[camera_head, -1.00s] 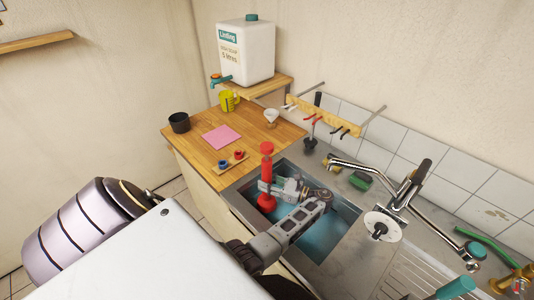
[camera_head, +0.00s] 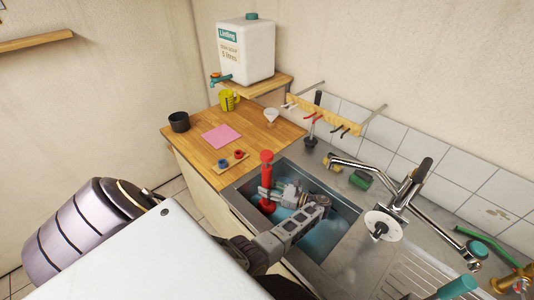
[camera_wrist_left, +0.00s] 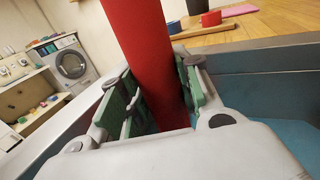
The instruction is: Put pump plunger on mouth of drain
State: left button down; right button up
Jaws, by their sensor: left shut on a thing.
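The red pump plunger (camera_head: 267,158) stands roughly upright in the left part of the sink (camera_head: 342,224). My left gripper (camera_head: 267,193) is shut around its red shaft, which also shows in the left wrist view (camera_wrist_left: 146,50), between the green-padded fingers (camera_wrist_left: 157,105). The plunger's lower end (camera_head: 267,206) is low in the basin; I cannot tell whether it touches the bottom. The mouth of the drain cannot be made out; the plunger and my arm cover part of the basin. My right gripper is not in view.
A chrome tap (camera_head: 350,168) reaches over the back of the sink, and a white round disc (camera_head: 382,224) is at its right. The wooden worktop at the left holds a pink cloth (camera_head: 222,136), red and blue pieces, a black cup (camera_head: 179,122) and a yellow mug (camera_head: 229,100).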

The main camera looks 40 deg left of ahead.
pick_arm(q)
jog(key=shift+f, duration=0.1)
dwell(0.3)
jog(key=c, duration=1.3)
grip_release()
jog(key=o, duration=0.3)
jog(key=shift+r, duration=0.2)
jog(key=b+v, duration=0.2)
jog(key=v, duration=0.5)
jog(key=shift+d, duration=0.25)
